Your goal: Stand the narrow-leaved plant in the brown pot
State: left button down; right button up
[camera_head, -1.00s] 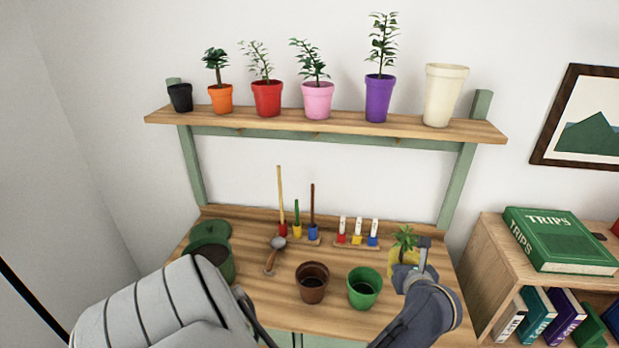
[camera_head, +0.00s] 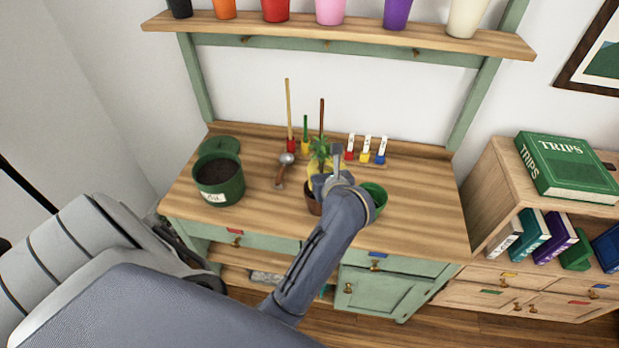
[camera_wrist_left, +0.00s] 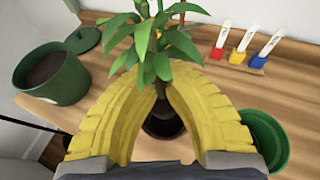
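The narrow-leaved plant (camera_head: 320,150) is green, with long leaves and a brown base. In the head view the brown pot (camera_head: 312,205) is mostly hidden behind my gripper. I cannot tell whether the base touches the pot. My right gripper is not in view.
The green pot (camera_head: 376,197) is close on the right, partly behind my arm. A large green soil pot (camera_head: 220,180) stands at the left. The bench's right side is clear.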

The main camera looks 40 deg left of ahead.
pick_arm(q)
jog(key=shift+f, duration=3.45)
jog(key=shift+f, duration=0.15)
jog(key=c, duration=1.6)
grip_release()
jog(key=shift+o, duration=0.2)
jog(key=v, duration=0.7)
jog(key=shift+s+r, duration=0.2)
jog(key=shift+r, duration=0.15)
jog(key=shift+d, duration=0.15)
